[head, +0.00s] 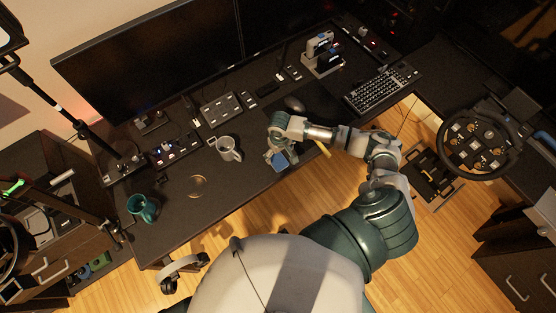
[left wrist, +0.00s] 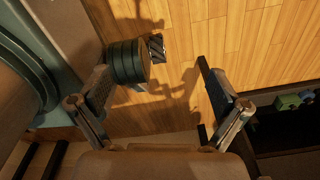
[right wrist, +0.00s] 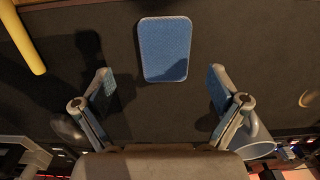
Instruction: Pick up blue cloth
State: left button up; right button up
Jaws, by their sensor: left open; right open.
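The blue cloth (right wrist: 165,48) is a small flat rounded rectangle lying on the dark desk. In the right wrist view it sits just ahead of my right gripper (right wrist: 160,74), centred between its two spread fingers and not touching either. In the head view the cloth (head: 279,161) shows near the desk's front edge, partly covered by my right gripper (head: 270,152) above it. My right gripper is open and empty. My left gripper (left wrist: 153,66) is open and empty above the wooden floor in the left wrist view.
A yellow rod-like object (right wrist: 28,40) lies near the cloth. A grey mug (head: 228,149) and a teal mug (head: 142,208) stand to the left on the desk. The keyboard (head: 382,88) and mouse (head: 294,103) are beyond my right arm. Bare desk lies around the cloth.

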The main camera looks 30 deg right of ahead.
aim_at(277, 159)
jog(key=f, duration=0.3)
jog(key=a+f, duration=0.1)
jog(key=shift+w+f, duration=0.25)
jog(key=shift+f, duration=0.05)
jog(key=shift+d+f, duration=0.1)
jog(key=shift+f, duration=0.15)
jog(key=shift+d, duration=0.2)
jog(key=shift+c, duration=0.9)
jog(key=c, duration=0.8)
jog(key=shift+a, duration=0.2)
jog(key=shift+c, duration=0.8)
